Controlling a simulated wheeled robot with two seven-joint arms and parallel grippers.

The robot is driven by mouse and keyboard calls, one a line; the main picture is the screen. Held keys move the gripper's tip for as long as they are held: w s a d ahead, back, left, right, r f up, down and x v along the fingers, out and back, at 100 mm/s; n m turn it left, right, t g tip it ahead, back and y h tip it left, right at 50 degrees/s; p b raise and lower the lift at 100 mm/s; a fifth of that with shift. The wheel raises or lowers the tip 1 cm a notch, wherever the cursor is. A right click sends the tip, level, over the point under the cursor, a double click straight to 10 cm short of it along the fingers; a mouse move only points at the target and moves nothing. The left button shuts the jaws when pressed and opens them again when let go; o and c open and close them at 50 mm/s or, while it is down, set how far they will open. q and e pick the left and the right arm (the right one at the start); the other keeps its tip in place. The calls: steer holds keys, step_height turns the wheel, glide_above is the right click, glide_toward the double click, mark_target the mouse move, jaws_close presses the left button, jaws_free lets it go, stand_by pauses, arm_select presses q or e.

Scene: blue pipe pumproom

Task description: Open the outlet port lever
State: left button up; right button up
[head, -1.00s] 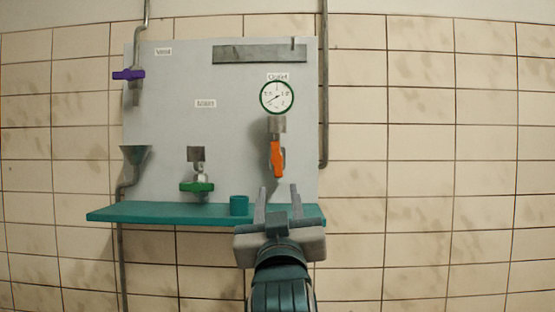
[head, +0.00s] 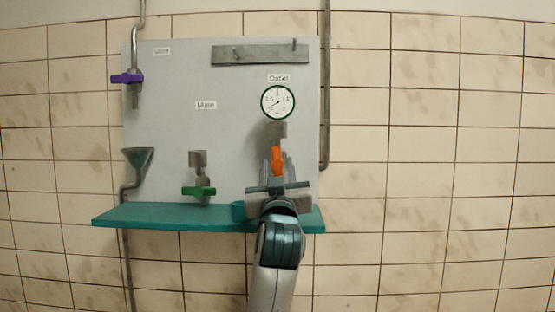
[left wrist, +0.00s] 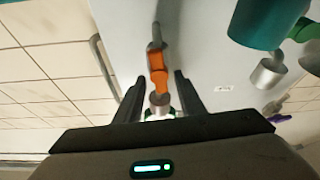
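The orange outlet lever (head: 277,155) hangs straight down from a grey valve (head: 277,130), under the round gauge (head: 277,102) and the "Outlet" label. My left gripper (head: 277,168) comes up from below, its fingers on either side of the lever's lower part. In the left wrist view the orange lever (left wrist: 158,72) lies between the two dark fingers of the open left gripper (left wrist: 156,84), with a gap visible on each side. Whether the fingers touch it I cannot tell. My right gripper is not in view.
A teal shelf (head: 160,216) runs under the board. To the left are a green lever (head: 198,191), a funnel (head: 138,157) and a purple lever (head: 127,78). A vertical pipe (head: 325,100) runs along the right.

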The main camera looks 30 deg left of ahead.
arm_select(q)
steer(key=shift+w+a+r, duration=0.15)
steer(key=shift+w, duration=0.15)
jaws_close()
steer(key=shift+m, duration=0.3)
steer(key=shift+m+t+h, duration=0.4)
steer(key=shift+m+h, duration=0.1)
steer(key=shift+m, duration=0.4)
jaws_free()
